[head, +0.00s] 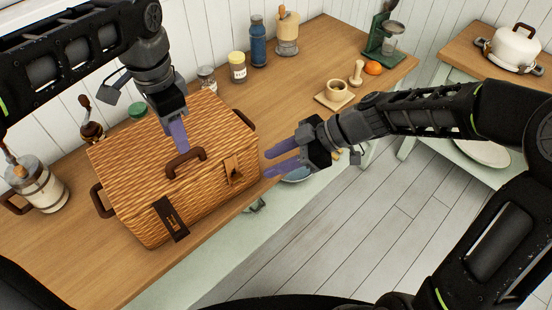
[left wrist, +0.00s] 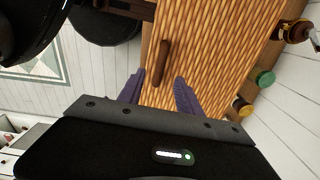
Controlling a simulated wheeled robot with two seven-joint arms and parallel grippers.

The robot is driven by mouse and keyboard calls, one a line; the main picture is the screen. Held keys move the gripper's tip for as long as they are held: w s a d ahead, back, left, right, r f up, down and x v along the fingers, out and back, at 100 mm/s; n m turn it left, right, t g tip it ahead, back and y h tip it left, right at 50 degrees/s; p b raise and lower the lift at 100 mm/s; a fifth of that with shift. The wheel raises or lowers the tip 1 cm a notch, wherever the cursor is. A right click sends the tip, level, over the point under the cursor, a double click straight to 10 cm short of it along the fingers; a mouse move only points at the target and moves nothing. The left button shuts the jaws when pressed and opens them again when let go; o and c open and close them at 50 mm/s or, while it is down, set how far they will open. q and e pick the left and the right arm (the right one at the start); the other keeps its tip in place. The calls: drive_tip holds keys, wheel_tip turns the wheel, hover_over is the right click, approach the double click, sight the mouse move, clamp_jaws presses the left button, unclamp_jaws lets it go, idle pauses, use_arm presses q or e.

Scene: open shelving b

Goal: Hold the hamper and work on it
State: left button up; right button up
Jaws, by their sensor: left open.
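The hamper (head: 135,165) is a woven wicker box with its lid closed, standing on the wooden counter. A brown handle (head: 185,163) arches over its lid, a leather strap (head: 232,170) hangs at its front and a dark tag (head: 171,219) lies across its front edge. My left gripper (head: 180,140) is open above the lid, close to the handle. In the left wrist view the handle (left wrist: 164,62) lies just ahead of the spread fingers (left wrist: 158,92), and nothing is held. My right gripper (head: 268,162) is open and empty, its fingers pointing at the hamper's right side, apart from it.
Jars, a blue bottle (head: 258,42) and a grinder (head: 91,122) stand along the wall behind the hamper. A glass canister (head: 40,184) stands left. Floor is clear in front.

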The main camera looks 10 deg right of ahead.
sight(184, 157)
use_arm(q)
drive_tip(key=shift+f, duration=3.95)
clamp_jaws()
